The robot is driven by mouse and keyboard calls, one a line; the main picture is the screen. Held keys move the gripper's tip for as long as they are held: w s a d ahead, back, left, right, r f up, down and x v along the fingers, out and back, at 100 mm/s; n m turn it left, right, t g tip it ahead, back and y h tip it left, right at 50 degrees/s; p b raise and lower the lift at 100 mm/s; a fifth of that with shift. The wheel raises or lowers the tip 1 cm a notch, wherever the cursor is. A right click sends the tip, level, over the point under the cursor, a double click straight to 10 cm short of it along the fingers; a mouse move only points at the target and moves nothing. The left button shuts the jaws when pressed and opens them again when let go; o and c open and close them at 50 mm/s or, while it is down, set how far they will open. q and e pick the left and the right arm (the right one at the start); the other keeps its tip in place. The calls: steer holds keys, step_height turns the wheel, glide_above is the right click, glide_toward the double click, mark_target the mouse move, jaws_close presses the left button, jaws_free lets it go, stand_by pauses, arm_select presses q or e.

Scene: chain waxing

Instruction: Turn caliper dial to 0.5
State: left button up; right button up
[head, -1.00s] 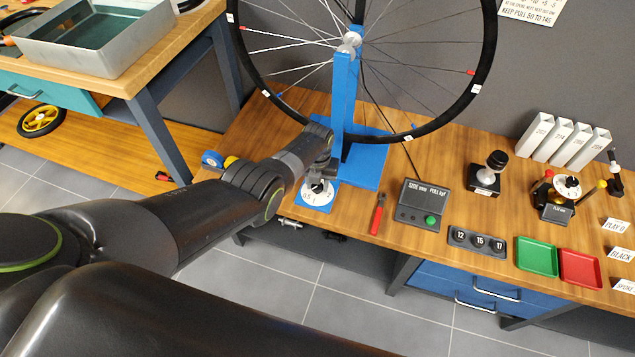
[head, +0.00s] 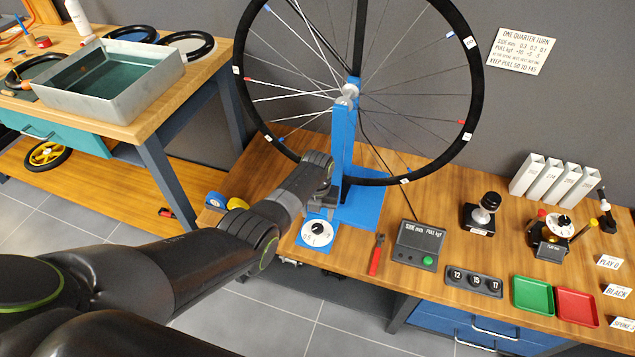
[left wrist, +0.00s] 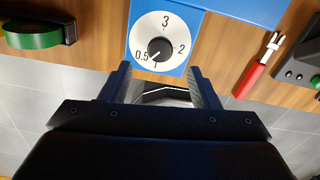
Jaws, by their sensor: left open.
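The caliper dial (head: 316,235) is a white disc on a blue plate at the front of the blue wheel stand. It also shows in the left wrist view (left wrist: 166,30), with the marks 0.5, 1, 2 and 3. Its black knob (left wrist: 160,49) has a white pointer line towards the lower left, near 0.5 and 1; I cannot tell exactly where it points. My left gripper (left wrist: 160,82) is open and empty, with its fingers just short of the dial's plate. In the head view my left gripper (head: 320,207) is behind the dial, clear of the knob. My right gripper is not in view.
The spoked wheel (head: 467,100) stands in the blue stand (head: 343,130) behind the dial. A red-handled tool (head: 376,258) and a grey gauge box (head: 420,243) lie to the right. A green tape roll (left wrist: 35,32) is left of the dial in the wrist view.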

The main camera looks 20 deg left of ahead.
arm_select(q)
step_height(320, 180, up, 11)
steer(key=p, duration=0.2)
steer(key=shift+f, duration=0.15)
